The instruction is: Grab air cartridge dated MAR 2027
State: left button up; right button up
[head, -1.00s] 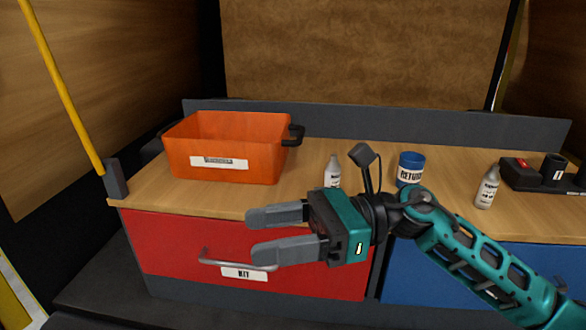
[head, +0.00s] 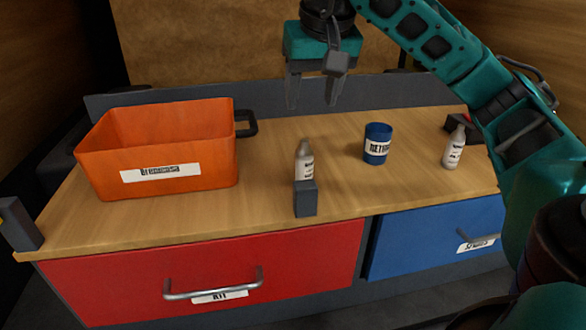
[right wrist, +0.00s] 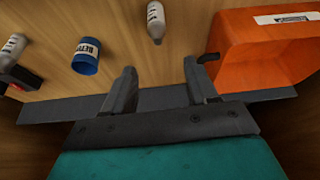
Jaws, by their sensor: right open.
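Two small white bottle-shaped cartridges stand on the wooden counter. The middle one (head: 304,158) is right of the orange bin, its lower part hidden by a grey block; it also shows in the right wrist view (right wrist: 155,24). The other cartridge (head: 455,147) stands at the right, and shows in the right wrist view (right wrist: 13,47). Their dates are too small to read. My right gripper (head: 311,98) is open and empty, pointing down above the back of the counter, apart from both cartridges; its fingers show in the wrist view (right wrist: 160,78). My left gripper is not in view.
An orange bin (head: 205,165) fills the counter's left side. A blue labelled cup (head: 376,149) stands between the cartridges. A grey block (head: 305,199) is at the front edge. A low dark ledge (head: 265,108) runs behind. Red (head: 120,277) and blue (head: 425,240) drawers are below.

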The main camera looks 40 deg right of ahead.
jog(key=b, duration=0.2)
send_over(306, 141)
jog(key=s+a, duration=0.2)
notch_tip(306, 141, down, 5)
jog(key=shift+w+d+f, duration=0.1)
jog(key=shift+d+f, duration=0.2)
jog(key=shift+f, duration=0.1)
jog(key=shift+w+d+f+b, duration=0.1)
jog(key=shift+f+b, duration=0.25)
jog(key=x, duration=0.3)
jog(key=shift+d+f+b, duration=0.2)
jog(key=shift+f+b, duration=0.1)
jog(key=shift+b, duration=0.1)
jog(key=shift+w+f, duration=0.2)
jog(key=shift+f, duration=0.1)
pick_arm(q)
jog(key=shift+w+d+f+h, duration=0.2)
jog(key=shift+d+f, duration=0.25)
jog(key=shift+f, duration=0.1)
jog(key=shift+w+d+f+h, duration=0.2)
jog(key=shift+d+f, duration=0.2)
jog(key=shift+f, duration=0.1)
pick_arm(e)
grip_shut()
